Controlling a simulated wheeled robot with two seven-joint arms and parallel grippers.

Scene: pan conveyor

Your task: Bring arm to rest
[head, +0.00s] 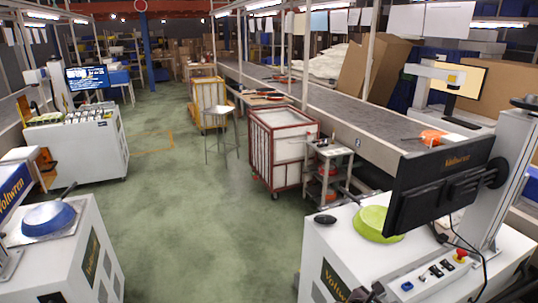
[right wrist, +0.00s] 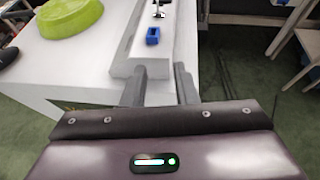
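My right gripper (right wrist: 160,68) shows in the right wrist view with its two fingers apart and nothing between them. It is beside the white machine with the control panel (right wrist: 138,55); I cannot tell how far above or in front of it. My left gripper is in neither view. A green pan (head: 372,223) lies on the right white machine (head: 320,250) in the head view, and it also shows in the right wrist view (right wrist: 70,17), apart from the gripper. A blue pan (head: 48,217) sits on the left white machine (head: 75,262).
A black monitor (head: 440,190) overhangs the right machine. A long grey conveyor (head: 350,105) runs behind it. A red-framed cart (head: 278,150), a small trolley (head: 328,168) and a stool (head: 222,135) stand beyond. Green floor (head: 190,220) between the machines is clear.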

